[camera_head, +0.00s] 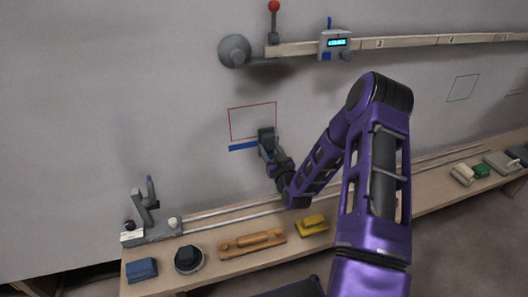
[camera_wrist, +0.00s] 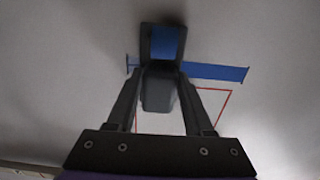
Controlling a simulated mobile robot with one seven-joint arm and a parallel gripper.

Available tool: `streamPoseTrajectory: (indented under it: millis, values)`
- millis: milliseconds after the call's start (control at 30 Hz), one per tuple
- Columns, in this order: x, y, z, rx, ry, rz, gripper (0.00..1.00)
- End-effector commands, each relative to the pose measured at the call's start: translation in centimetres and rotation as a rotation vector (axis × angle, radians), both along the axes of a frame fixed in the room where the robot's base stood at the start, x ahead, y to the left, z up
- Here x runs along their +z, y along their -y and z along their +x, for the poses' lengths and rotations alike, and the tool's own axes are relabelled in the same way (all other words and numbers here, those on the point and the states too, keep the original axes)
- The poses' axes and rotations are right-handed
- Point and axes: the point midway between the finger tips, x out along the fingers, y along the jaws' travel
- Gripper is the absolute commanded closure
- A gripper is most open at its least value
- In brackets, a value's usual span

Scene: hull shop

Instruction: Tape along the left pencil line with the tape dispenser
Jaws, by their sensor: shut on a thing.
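My gripper (camera_wrist: 160,108) is shut on a dark grey tape dispenser (camera_wrist: 159,88) with a blue face at its far end. In the head view the dispenser (camera_head: 266,136) is at the grey hull wall, by the lower right corner of a red outlined rectangle. A blue tape strip (camera_head: 243,147) runs along just below that rectangle, from its left end to the dispenser. In the wrist view the strip (camera_wrist: 215,72) shows mostly right of the dispenser, with a short blue piece on its left. I cannot make out a separate pencil line. Whether the dispenser touches the wall is unclear.
The red rectangle (camera_head: 231,124) is on the wall. Above it, a wooden batten (camera_head: 390,42) carries a digital gauge (camera_head: 336,44). The bench (camera_head: 225,264) below holds a blue block (camera_head: 142,270), a wooden tool (camera_head: 252,242) and a yellow tool (camera_head: 312,225). The wall left of the tape is clear.

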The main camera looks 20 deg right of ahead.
Motion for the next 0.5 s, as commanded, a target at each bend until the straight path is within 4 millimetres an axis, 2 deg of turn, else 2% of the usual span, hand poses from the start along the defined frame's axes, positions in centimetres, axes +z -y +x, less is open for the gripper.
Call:
streamPoseTrajectory:
  millis: [267,500]
  values:
    - [0.0,1.1,0.0,-0.001,0.003,-0.001,0.97]
    - [-0.1,3.1,0.0,-0.001,0.002,-0.001,0.97]
